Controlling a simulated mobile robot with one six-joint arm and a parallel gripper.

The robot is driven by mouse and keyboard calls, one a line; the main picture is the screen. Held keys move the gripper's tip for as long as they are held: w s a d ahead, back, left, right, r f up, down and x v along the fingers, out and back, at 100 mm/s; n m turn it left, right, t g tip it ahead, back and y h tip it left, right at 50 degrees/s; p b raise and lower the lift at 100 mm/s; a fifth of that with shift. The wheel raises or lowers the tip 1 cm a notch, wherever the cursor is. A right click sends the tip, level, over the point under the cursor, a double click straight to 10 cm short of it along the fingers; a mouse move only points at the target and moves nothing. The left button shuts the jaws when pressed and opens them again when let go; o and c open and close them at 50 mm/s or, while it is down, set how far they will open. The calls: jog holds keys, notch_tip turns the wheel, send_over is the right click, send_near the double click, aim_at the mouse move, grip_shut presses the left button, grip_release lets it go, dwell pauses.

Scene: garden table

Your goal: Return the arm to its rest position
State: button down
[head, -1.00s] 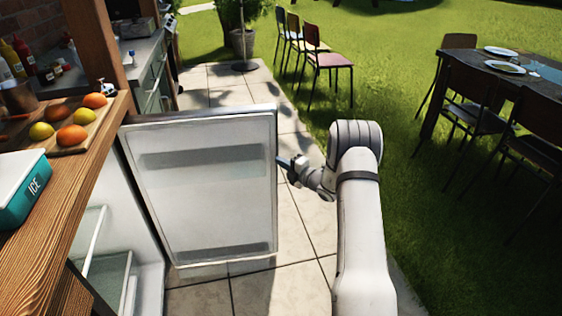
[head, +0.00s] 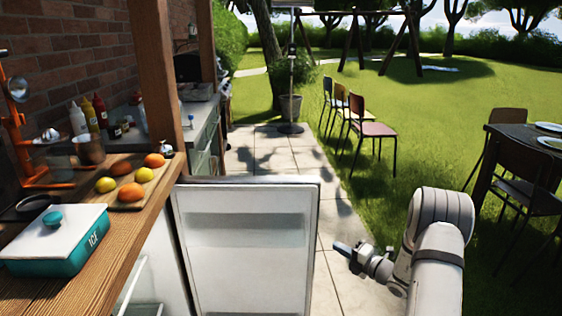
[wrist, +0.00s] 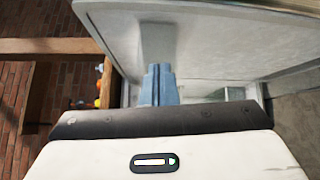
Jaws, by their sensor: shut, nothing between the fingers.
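My gripper (head: 342,248) is at the end of my arm in the lower right of the head view, just right of the open fridge door. Its blue-grey fingers are together with nothing between them, and they also show in the wrist view (wrist: 158,84). The door also fills much of the wrist view (wrist: 225,45). In the head view my fingers are apart from the door's edge.
The wooden counter (head: 125,232) at left holds a teal ice box (head: 60,240) and a board (head: 128,204) with several fruits. A wooden post (head: 156,80) rises beside it. Chairs (head: 375,130) and a dark table (head: 520,135) stand on the right.

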jog(key=s+a+r+n+g+p, duration=0.4)
jog(key=s+a+r+n+g, duration=0.2)
jog(key=s+a+r+n, duration=0.35)
jog(key=s+a+r+n+g+p, duration=0.3)
jog(key=s+a+r+n+g, duration=0.3)
jog(key=r+n, duration=0.55)
jog(key=s+d+r+n+h+p, duration=0.2)
jog(key=s+r+n+h+p, duration=0.1)
jog(key=s+n, duration=0.4)
jog(key=s+d+r+n+h+p, duration=0.2)
jog(key=s+r+n+h+p, duration=0.1)
jog(key=s+n, duration=0.4)
jog(key=s+d+r+n+t+h+p, duration=0.1)
jog(key=s+d+r+n+h+p, duration=0.1)
jog(key=s+r+n+h, duration=0.3)
jog(key=s+r+n, duration=0.1)
jog(key=s+n, duration=0.1)
jog(key=n, duration=0.2)
jog(key=shift+r+p, duration=0.4)
jog(key=shift+s+d, duration=0.1)
jog(key=shift+d, duration=0.05)
